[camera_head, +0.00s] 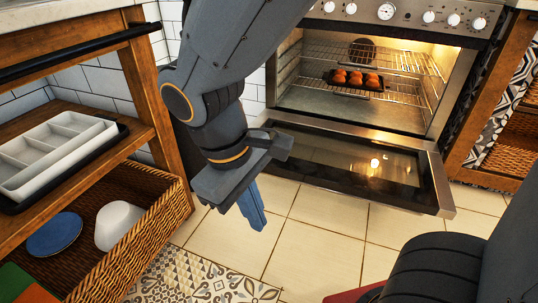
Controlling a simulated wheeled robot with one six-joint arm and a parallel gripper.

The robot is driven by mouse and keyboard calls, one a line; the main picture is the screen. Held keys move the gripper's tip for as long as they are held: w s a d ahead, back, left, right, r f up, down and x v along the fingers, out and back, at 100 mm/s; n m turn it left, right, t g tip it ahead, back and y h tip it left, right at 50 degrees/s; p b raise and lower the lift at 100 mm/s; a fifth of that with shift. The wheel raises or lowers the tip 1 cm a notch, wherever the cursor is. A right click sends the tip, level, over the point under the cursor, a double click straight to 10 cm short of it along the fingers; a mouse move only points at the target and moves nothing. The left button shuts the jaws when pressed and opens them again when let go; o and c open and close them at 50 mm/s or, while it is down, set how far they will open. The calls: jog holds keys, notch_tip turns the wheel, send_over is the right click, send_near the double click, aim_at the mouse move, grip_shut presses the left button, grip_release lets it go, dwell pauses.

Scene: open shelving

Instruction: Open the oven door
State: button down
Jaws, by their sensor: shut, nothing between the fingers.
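The oven (300,95) stands at the back with its inside lit. Its door (320,162) is swung down and lies open, roughly level, in front of the cavity. The door's glass reflects the light. A dark tray (340,88) with several orange-brown round items sits on a wire rack inside. My gripper (254,216) hangs down to the left of the door, nearer to me, with its fingers shut and empty. It looks apart from the door. The door handle cannot be made out clearly.
A wooden open shelf unit (150,90) is at the left, holding a white cutlery tray (60,158). Below is a wicker basket (140,246) with a white bowl (117,224) and a blue plate (54,234). Another shelf (505,150) is at the right.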

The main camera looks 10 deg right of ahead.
jog(key=w+d+f+n+t+h+b, duration=0.2)
jog(key=w+d+f+n+h, duration=0.4)
jog(key=w, duration=0.4)
jog(key=w+d+f+n+t+h+b, duration=0.2)
jog(key=w+d+f+n+h, duration=0.1)
jog(key=w+d+f, duration=0.5)
jog(key=w+a+f+n+t+y+b, duration=0.1)
jog(key=w+f+n+t+y, duration=0.1)
jog(key=w+f+n+t, duration=0.5)
jog(key=w+a+f+n+t+y+b, duration=0.15)
jog(key=w+f+n, duration=0.3)
jog(key=f, duration=0.75)
jog(key=f+b+x, duration=0.1)
jog(key=b+x, duration=0.5)
jog(key=x, duration=0.5)
jog(key=shift+g, duration=0.45)
jog(key=shift+s+a+r+b, duration=0.1)
jog(key=shift+r+b, duration=0.35)
jog(key=shift+r, duration=0.7)
jog(key=shift+s+r+b, duration=0.15)
jog(key=shift+r+b, duration=0.3)
jog(key=shift+r, duration=0.7)
